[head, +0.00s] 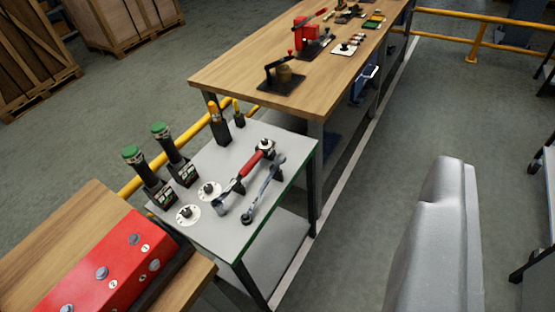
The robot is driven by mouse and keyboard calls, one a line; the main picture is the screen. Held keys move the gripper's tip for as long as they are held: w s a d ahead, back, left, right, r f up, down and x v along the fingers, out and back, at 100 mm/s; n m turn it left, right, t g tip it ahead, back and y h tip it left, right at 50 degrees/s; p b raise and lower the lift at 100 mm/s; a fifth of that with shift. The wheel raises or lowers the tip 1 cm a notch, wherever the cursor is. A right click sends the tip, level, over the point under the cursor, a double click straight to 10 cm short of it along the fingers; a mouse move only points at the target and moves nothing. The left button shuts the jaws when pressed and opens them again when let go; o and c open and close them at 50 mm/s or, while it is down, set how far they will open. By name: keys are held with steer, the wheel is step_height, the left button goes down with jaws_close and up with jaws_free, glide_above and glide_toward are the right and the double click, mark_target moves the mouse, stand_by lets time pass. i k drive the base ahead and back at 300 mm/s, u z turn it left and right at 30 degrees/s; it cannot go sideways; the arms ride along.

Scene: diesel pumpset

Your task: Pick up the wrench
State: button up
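A silver-grey wrench (263,192) lies diagonally on the light grey top of a small metal table (228,238), near its right edge. Beside it on the left, nearly parallel, lies a tool with a red handle (251,165) and metal ends. I cannot tell exactly what kind of tool that is. Both tools are uncovered and nothing holds them. No gripper fingers show in this view. A smooth pale grey shape at the lower right looks like a part of my own arm, well apart from the small table.
Two green-topped black devices (153,177) stand on the small table's left, with round white discs (188,214) near them. A red box with knobs (110,265) is at the lower left. A wooden workbench (250,75) adjoins behind. Open floor (370,205) lies to the right.

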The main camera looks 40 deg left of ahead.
mark_target(278, 162)
steer(key=u, duration=0.25)
steer(key=i, duration=1.1)
steer(key=u, duration=0.35)
